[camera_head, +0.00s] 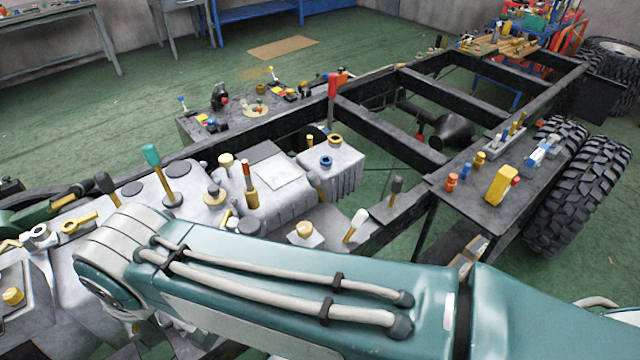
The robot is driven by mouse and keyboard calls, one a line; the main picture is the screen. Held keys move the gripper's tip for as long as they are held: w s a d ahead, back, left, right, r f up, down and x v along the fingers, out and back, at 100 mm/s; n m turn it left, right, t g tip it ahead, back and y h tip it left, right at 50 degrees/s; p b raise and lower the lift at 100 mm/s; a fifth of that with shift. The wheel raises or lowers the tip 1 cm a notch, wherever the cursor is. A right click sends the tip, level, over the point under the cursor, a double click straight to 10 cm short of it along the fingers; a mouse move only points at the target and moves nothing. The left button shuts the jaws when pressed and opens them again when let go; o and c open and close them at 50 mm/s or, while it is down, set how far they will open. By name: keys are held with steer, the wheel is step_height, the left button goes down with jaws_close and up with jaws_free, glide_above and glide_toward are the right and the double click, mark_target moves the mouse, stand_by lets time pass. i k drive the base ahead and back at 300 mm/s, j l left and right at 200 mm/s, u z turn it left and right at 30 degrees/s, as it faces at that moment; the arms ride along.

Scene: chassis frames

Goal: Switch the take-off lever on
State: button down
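Several levers stand on the grey gearbox housing (280,205) and the chassis frame; I cannot tell which is the take-off lever. A lever with a teal knob (151,155) leans left on the housing. A black-knobbed lever (107,185) stands left of it. A red-and-yellow lever (248,180) stands mid-housing. A tall red-handled lever (332,88) rises by the frame rail. A white-knobbed lever (357,222) and a black-knobbed lever (395,190) stand nearer, right of the housing. My teal arm crosses the foreground and hides the housing's near side. My gripper is out of view.
The black chassis frame (385,130) runs to the back right. A side shelf with a yellow block (502,185) and small fittings lies right, beside large tyres (578,180). Another shelf with small parts (255,108) lies behind. Green floor (160,95) is open at the back left.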

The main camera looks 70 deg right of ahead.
mark_target(312, 177)
steer(key=z, duration=2.35)
steer(key=i+l+u, duration=0.1)
steer(key=l, duration=0.25)
steer(key=i+l+u, duration=0.1)
steer(key=i+l, duration=0.2)
